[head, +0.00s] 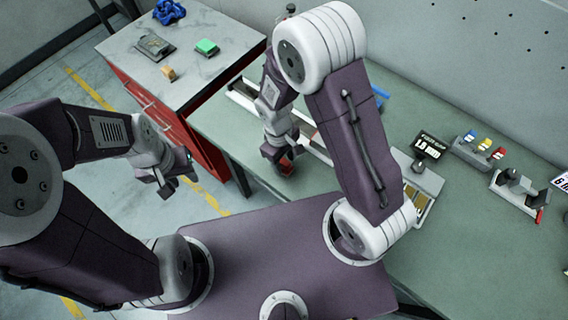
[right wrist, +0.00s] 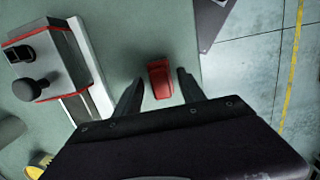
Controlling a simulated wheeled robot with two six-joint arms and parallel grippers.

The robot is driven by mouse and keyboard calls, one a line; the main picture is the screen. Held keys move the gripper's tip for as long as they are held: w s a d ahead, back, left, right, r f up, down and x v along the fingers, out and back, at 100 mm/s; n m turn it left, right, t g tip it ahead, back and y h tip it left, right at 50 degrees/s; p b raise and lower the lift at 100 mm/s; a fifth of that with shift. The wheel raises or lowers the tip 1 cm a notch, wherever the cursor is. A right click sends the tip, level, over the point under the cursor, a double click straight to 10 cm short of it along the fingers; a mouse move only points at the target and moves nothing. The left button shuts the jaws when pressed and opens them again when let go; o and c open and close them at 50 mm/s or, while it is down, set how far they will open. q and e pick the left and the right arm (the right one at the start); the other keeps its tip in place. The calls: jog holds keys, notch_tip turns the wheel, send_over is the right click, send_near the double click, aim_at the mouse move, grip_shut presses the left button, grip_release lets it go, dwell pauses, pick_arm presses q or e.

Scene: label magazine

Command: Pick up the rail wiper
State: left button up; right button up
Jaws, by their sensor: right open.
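The rail wiper, as I take it, is a small red block (right wrist: 160,78) on the green bench. In the right wrist view my right gripper (right wrist: 159,88) is open, with one dark finger on each side of the red block. Gaps show between the block and both fingers. My left gripper (head: 175,178) hangs empty over the floor, left of the bench; its opening is unclear.
A long pale rail (head: 250,101) lies behind the right gripper. A grey device with red trim and a black knob (right wrist: 38,88) stands beside the block. A red cabinet (head: 160,112) adjoins the bench.

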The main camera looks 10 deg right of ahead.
aim_at(285, 162)
jog(key=shift+s+r, duration=0.1)
grip_shut()
jog(key=shift+r, duration=0.2)
notch_tip(285, 162, up, 4)
jog(key=shift+f, duration=0.1)
jog(key=s+d+r+b, duration=0.2)
jog(key=s+d+r, duration=0.3)
jog(key=s, duration=0.5)
jog(key=shift+s+d+r, duration=0.15)
jog(key=shift+r, duration=0.75)
